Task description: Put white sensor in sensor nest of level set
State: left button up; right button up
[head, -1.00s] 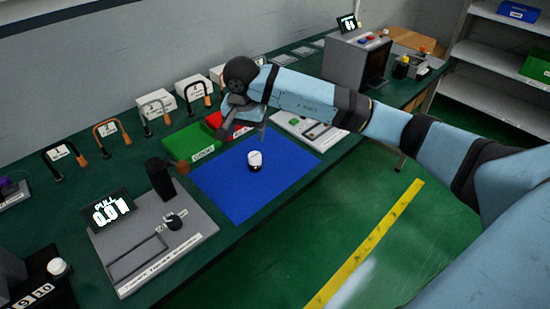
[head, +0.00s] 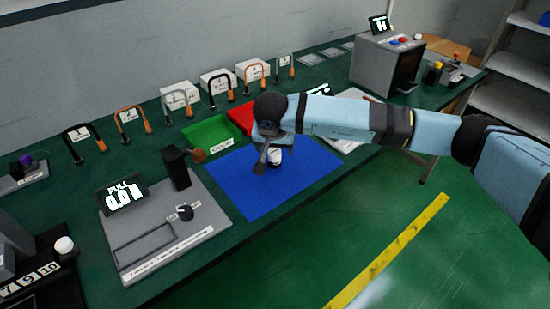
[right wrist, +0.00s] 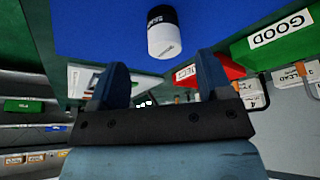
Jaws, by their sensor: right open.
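A small cylinder with a white body and a dark band, which looks like the white sensor (head: 274,158), stands on the blue mat (head: 235,192). It also shows in the right wrist view (right wrist: 164,34), beyond the fingertips and between their lines. My right gripper (head: 264,156) is low over the mat, right beside the sensor and partly overlapping it in the head view. In the right wrist view its two fingers (right wrist: 162,80) are apart with nothing between them. A white panel (head: 352,97), perhaps the level set, is partly hidden behind my right arm; its nest cannot be made out. My left gripper is not in view.
A green GOOD tray (head: 212,133) and a red tray (head: 243,115) stand behind the mat. A grey pull tester (head: 160,235) with a dark post is to the left. A black numbered rack (head: 62,285) holds a white-topped piece. The mat's front is clear.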

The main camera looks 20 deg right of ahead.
aim_at(274, 151)
jog(key=shift+w+x, duration=0.2)
jog(key=shift+x, duration=1.15)
jog(key=shift+w+x, duration=0.25)
jog(key=shift+x, duration=1.1)
jog(key=shift+r, duration=0.15)
jog(key=c, duration=1.1)
jog(key=shift+r, duration=0.1)
jog(key=shift+c, duration=0.2)
